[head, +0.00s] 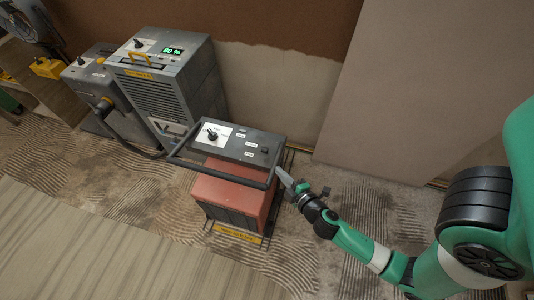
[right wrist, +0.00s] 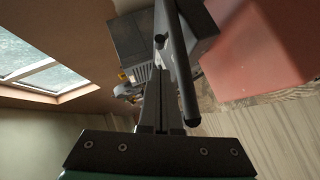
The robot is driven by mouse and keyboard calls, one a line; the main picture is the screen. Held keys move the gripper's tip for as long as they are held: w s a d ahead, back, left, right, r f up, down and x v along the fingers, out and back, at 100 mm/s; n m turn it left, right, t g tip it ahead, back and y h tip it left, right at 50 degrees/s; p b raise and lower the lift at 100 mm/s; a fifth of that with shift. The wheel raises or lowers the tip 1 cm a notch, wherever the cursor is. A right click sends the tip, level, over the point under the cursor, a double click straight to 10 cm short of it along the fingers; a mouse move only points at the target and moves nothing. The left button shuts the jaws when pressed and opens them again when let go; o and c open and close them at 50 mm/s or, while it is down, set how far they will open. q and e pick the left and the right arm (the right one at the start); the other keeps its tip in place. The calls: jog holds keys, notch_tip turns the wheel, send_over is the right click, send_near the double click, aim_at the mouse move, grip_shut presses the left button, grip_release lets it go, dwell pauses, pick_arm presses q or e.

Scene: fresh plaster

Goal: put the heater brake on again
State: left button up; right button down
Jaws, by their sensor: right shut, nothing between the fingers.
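The heater is a red box (head: 233,191) with a dark grey control panel (head: 242,146) on top and a black tube handle (head: 190,160) around it. A black knob sits on a white plate on the panel. My right gripper (head: 283,176) is at the heater's right side, close to the handle's end. In the right wrist view its fingers (right wrist: 158,82) are shut and empty, beside a dark bar (right wrist: 182,75) of the handle; I cannot tell if they touch. The red side (right wrist: 262,45) shows there too. I cannot make out the brake for certain. My left gripper is not in view.
A grey dehumidifier (head: 165,85) with a green display and a second grey unit (head: 93,78) stand at the left, with a black hose. A plaster wall (head: 275,95) is close behind.

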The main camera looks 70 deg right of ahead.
aim_at(265, 151)
jog(key=x, duration=1)
jog(key=shift+w+d, duration=0.1)
